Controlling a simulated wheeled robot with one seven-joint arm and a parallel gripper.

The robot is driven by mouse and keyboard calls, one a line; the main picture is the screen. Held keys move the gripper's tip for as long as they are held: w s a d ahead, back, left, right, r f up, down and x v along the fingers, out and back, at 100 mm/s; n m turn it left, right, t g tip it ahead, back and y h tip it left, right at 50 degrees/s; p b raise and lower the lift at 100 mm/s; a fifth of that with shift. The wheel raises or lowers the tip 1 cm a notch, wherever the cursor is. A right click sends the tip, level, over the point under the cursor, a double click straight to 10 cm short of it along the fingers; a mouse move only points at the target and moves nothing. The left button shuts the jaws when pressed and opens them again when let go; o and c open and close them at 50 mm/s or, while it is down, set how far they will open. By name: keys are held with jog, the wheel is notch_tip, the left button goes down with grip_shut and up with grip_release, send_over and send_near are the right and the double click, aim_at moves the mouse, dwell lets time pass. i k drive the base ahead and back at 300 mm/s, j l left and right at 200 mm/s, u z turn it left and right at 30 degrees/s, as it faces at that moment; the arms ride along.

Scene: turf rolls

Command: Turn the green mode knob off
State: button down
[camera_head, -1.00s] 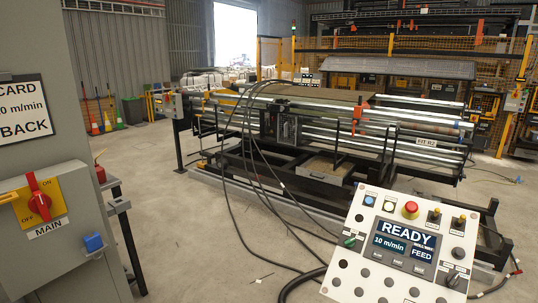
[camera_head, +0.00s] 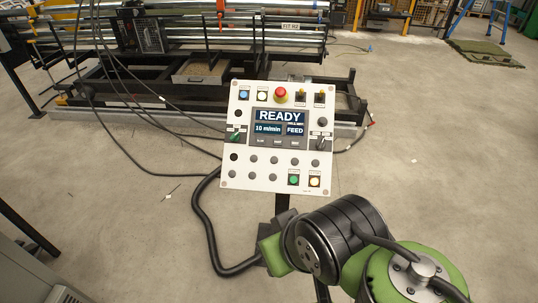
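The green mode knob (camera_head: 235,137) is on the left side of the white control panel (camera_head: 228,171), beside the display. It is small, and its green pointer looks slanted; I cannot read its position marks. The display (camera_head: 281,128) reads READY, 10 m/min and FEED. A second, dark knob (camera_head: 320,143) is on the panel's right side. My green and black arm (camera_head: 330,240) shows at the lower right, in front of and below the panel, apart from the knob. My gripper's fingers do not show.
A red stop button (camera_head: 281,95) and two toggle switches top the panel; a green button (camera_head: 293,180) and a lit button (camera_head: 315,181) are at its bottom. A thick black cable (camera_head: 201,222) curves left of the stand. The roller machine (camera_head: 190,65) stands behind.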

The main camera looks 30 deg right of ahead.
aim_at(235, 137)
jog(key=i+j+z, duration=0.2)
jog(key=i+j, duration=0.25)
jog(key=i+j+z, duration=0.2)
jog(key=i+j, duration=0.25)
jog(key=i+j+z, duration=0.2)
jog(key=i+j, duration=0.2)
jog(key=j, duration=0.3)
